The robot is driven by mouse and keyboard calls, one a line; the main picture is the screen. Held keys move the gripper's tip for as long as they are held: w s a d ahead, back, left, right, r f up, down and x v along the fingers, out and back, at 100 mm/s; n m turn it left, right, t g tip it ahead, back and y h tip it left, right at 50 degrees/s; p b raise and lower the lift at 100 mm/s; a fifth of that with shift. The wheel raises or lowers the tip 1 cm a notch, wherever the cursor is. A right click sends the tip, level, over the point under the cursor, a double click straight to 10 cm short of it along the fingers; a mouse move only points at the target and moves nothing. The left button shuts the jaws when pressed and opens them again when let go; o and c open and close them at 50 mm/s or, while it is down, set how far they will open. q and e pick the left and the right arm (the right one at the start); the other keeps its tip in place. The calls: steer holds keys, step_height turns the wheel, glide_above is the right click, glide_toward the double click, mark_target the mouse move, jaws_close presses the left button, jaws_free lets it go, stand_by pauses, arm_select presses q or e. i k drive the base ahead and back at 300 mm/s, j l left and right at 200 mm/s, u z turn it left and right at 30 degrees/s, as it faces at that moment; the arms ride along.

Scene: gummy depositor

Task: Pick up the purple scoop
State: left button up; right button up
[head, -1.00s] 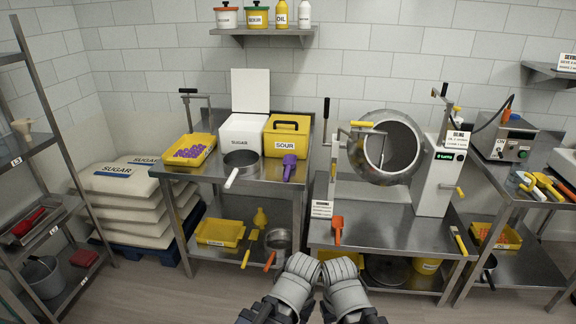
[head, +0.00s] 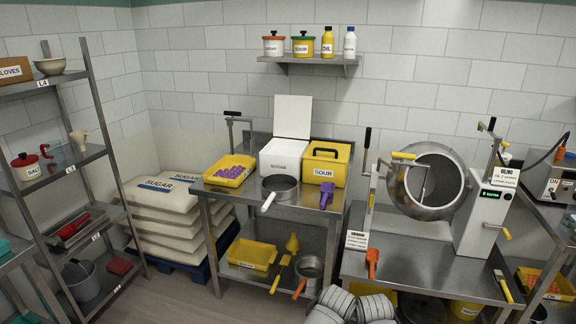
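The purple scoop (head: 326,191) rests on the steel table (head: 250,200), in front of the yellow SOUR box (head: 322,167) and right of a steel pot. My two arms show only as grey rounded parts at the bottom centre of the head view, low and in front of the tables. The fingertips of both grippers are not visible. Nothing of mine is near the scoop.
A steel pot (head: 280,188) with a white handle, a white SUGAR bin (head: 284,157) and a yellow tray (head: 230,171) of purple pieces share the table. A drum machine (head: 430,180) stands to the right. Shelves stand left; floor (head: 190,295) is clear in front.

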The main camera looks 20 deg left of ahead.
mark_target(326, 188)
steer(key=i+z, duration=0.45)
steer(key=i, duration=0.7)
steer(key=l, duration=0.05)
